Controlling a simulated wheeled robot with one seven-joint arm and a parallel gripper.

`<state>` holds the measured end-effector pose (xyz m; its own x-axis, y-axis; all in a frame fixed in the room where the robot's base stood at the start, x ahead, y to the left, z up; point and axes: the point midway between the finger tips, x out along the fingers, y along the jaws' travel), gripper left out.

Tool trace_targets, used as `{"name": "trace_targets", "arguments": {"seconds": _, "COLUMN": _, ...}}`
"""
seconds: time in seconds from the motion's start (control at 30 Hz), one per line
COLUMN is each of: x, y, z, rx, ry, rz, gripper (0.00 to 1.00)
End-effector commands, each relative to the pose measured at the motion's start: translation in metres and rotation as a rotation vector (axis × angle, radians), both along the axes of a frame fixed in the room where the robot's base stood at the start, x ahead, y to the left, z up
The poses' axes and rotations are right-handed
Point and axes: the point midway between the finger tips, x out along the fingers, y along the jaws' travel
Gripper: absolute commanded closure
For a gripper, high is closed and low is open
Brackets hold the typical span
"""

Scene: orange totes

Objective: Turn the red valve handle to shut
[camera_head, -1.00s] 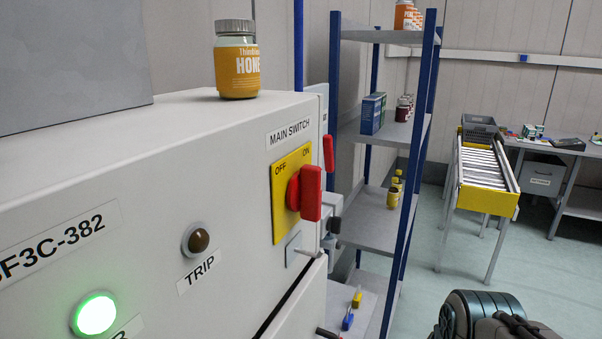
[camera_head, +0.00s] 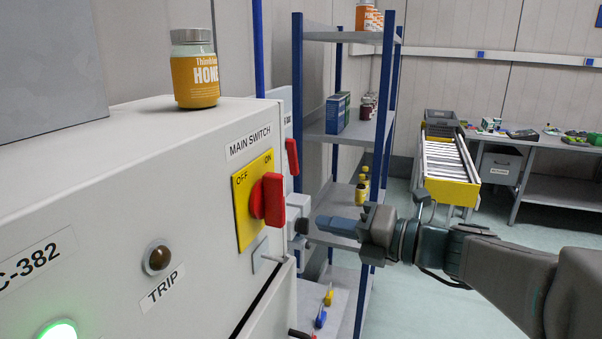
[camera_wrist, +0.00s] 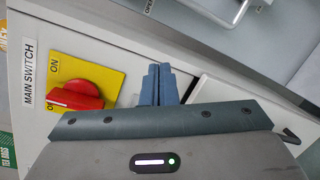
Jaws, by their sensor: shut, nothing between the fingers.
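A red rotary handle (camera_head: 272,200) sits on a yellow plate (camera_head: 242,210) marked OFF and ON, under a MAIN SWITCH label on the white cabinet. Its grip stands upright in the head view. The red handle also shows at the left of the wrist view (camera_wrist: 76,95). I see no handle labelled as a valve. My gripper (camera_head: 322,222) has blue fingers, shut and empty. In the head view it is to the right of the red handle, apart from it. In the wrist view the fingers (camera_wrist: 159,70) show to the right of the yellow plate.
Another red handle (camera_head: 292,157) is on a box behind the cabinet. A honey jar (camera_head: 195,75) stands on the cabinet top. A blue-post shelf rack (camera_head: 340,137) stands behind my gripper. A roller conveyor (camera_head: 447,165) and a desk (camera_head: 550,145) are farther back.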

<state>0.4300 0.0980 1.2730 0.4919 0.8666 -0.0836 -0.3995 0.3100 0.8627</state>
Motion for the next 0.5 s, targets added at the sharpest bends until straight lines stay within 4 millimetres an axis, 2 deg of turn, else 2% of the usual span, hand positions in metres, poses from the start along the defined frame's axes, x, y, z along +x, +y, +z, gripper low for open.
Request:
{"name": "trace_targets", "arguments": {"seconds": 0.1, "x": 0.013, "y": -0.01, "z": 0.019, "rx": 0.163, "ry": 0.092, "rz": -0.049, "gripper": 1.0}}
{"name": "trace_targets", "arguments": {"seconds": 0.27, "x": 0.022, "y": -0.014, "z": 0.03, "rx": 0.26, "ry": 0.147, "rz": -0.07, "gripper": 1.0}}
{"name": "trace_targets", "arguments": {"seconds": 0.37, "x": 0.027, "y": -0.007, "z": 0.032, "rx": 0.269, "ry": 0.153, "rz": -0.069, "gripper": 1.0}}
{"name": "trace_targets", "arguments": {"seconds": 0.5, "x": 0.04, "y": 0.014, "z": 0.034, "rx": 0.266, "ry": 0.153, "rz": -0.067, "gripper": 1.0}}
